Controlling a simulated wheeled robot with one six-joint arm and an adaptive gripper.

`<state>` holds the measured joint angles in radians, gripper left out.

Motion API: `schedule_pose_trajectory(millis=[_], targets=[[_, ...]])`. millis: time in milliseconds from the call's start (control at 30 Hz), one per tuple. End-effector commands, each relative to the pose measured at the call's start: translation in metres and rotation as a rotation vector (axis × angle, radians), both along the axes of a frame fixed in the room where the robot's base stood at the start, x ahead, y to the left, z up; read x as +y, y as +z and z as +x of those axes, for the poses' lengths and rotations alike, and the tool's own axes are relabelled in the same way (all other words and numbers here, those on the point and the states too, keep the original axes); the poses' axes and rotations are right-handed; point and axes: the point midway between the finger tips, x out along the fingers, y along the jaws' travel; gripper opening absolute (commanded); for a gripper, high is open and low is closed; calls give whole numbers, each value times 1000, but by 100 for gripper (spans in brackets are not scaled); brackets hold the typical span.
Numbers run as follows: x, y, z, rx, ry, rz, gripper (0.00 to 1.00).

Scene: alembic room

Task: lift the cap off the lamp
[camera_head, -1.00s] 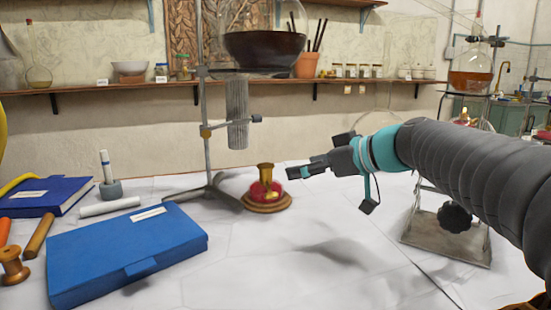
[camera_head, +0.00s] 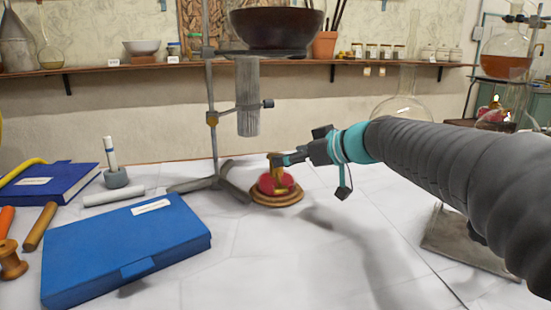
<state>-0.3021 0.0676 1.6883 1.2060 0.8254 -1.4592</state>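The lamp (camera_head: 278,190) is a small red vessel on a round brown wooden base, standing on the white table near the foot of the metal stand. Its brass cap (camera_head: 275,170) sits on top, partly hidden by my gripper. My gripper (camera_head: 280,160) reaches in from the right, and its fingertips are at the upper part of the cap. The fingers overlap the cap in the picture. I cannot tell whether they touch it or are closed on it.
A metal stand (camera_head: 211,110) rises just left of the lamp, holding a ribbed grey cylinder (camera_head: 247,97) above it, with a dark bowl (camera_head: 276,28) higher up. A blue box (camera_head: 125,250) lies at the front left. The table in front of the lamp is clear.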

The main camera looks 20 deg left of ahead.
Motion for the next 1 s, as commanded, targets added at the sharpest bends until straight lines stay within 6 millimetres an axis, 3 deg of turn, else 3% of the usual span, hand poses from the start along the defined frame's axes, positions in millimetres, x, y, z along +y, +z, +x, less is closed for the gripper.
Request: schedule_pose_trajectory(millis=[400,633,667,900,1000], targets=[[42,-13,18,1,0,-1,78],[44,-15,19,0,-1,0,78],[44,-15,19,0,-1,0,76],[44,-15,19,0,-1,0,16],[43,-15,19,0,-1,0,15]])
